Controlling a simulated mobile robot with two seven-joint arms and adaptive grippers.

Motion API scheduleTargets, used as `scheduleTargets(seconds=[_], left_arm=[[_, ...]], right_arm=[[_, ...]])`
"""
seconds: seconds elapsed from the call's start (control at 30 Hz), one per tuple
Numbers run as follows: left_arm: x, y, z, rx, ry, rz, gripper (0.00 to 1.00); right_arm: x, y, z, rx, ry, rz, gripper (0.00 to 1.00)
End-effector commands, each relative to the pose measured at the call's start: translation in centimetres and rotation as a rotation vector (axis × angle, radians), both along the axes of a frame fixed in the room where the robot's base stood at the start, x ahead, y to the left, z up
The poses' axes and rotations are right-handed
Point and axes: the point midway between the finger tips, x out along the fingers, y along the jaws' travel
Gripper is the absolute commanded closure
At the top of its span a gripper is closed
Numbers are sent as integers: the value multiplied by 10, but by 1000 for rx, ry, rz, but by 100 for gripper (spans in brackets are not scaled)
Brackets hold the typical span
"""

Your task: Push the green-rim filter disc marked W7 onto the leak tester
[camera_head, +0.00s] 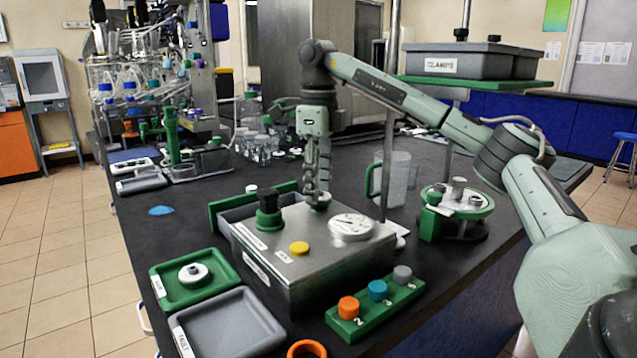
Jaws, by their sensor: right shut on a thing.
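The leak tester appears to be the metal box (315,262) with a round dial gauge (352,227), a yellow button (299,248) and a green and black fitting (268,210) on top. My right gripper (320,196) points down over the box's back edge, behind the gauge. It is shut on a small pale disc-like part (322,203), mostly hidden by the fingers. I cannot read W7 or make out its rim colour. A white disc-shaped part (193,272) lies in a green tray (222,286) left of the box. My left gripper is not in view.
A grey tray (268,337) and a green block (408,300) with orange, blue and grey caps stand at the front. A clear jug (397,180) and a green round fixture (432,222) stand right of the box. Glassware and bioreactors crowd the back left.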

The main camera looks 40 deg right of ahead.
Motion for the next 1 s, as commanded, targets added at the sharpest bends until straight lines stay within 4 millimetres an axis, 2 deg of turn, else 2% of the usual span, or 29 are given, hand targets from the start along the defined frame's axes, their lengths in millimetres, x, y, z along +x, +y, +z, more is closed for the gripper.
scheduleTargets(seconds=[0.9, 0.93, 1.0], left_arm=[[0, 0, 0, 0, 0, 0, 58], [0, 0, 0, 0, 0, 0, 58], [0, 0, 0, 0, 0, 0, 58]], right_arm=[[0, 0, -3, 0, 0, 0, 74], [0, 0, -3, 0, 0, 0, 57], [0, 0, -3, 0, 0, 0, 48]])
